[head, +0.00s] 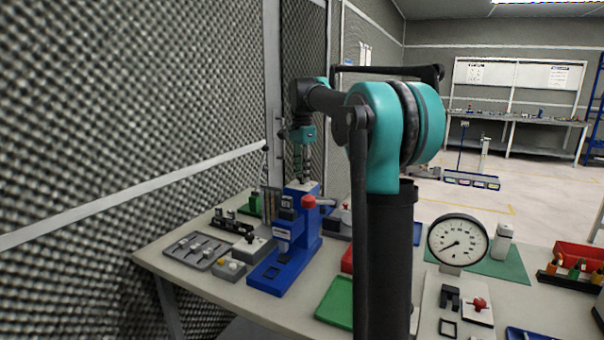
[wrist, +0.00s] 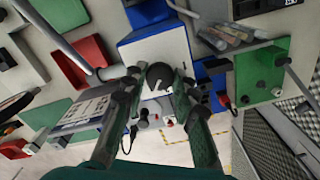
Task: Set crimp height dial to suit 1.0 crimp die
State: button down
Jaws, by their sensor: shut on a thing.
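The blue crimp press (head: 290,246) stands on the left part of the bench, with a red knob (head: 309,202) at its side. My gripper (head: 303,178) points down at the top of the press. In the wrist view the blue press body (wrist: 176,46) lies beyond the fingers. A dark round dial (wrist: 161,73) with a pale pointer line sits between the fingertips. My gripper (wrist: 161,80) is shut on this dial. The dial's markings are too small to read. The crimp die cannot be made out.
A grey tray of dies (head: 198,250) and small grey boxes (head: 231,269) lie left of the press. A green tray (head: 336,302) and a pressure gauge (head: 458,240) stand to its right.

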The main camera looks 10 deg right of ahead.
aim_at(302, 175)
dwell(0.3)
jog(key=c, duration=1.2)
grip_release()
jog(key=shift+r, duration=0.1)
notch_tip(302, 175, up, 12)
jog(key=shift+f, duration=0.1)
